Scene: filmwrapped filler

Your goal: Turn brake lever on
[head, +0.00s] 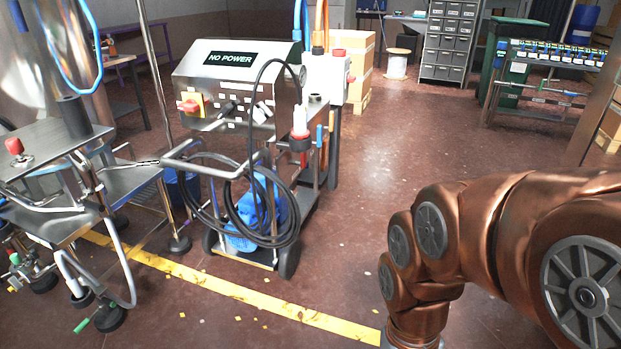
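A wheeled cart (309,185) stands left of centre with a steel control box (193,70) on top. The box carries a sign (230,58) reading "NO POWER" and a red rotary switch on a yellow plate (190,104). Black cable hangs in coils at its side. The cart's dark wheel (288,262) rests on the floor near a yellow line. I cannot pick out a brake lever for certain. A small green tab (82,326) shows by a caster (109,318) of the steel machine at left. My copper arm fills the lower right; my gripper is outside the picture.
The steel machine (55,135) with a red button (14,146) stands at left. The yellow floor line (230,297) crosses the foreground. Open floor lies right of the cart. A drawer cabinet (449,40), a bench (560,52) and boxes (361,60) stand farther back.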

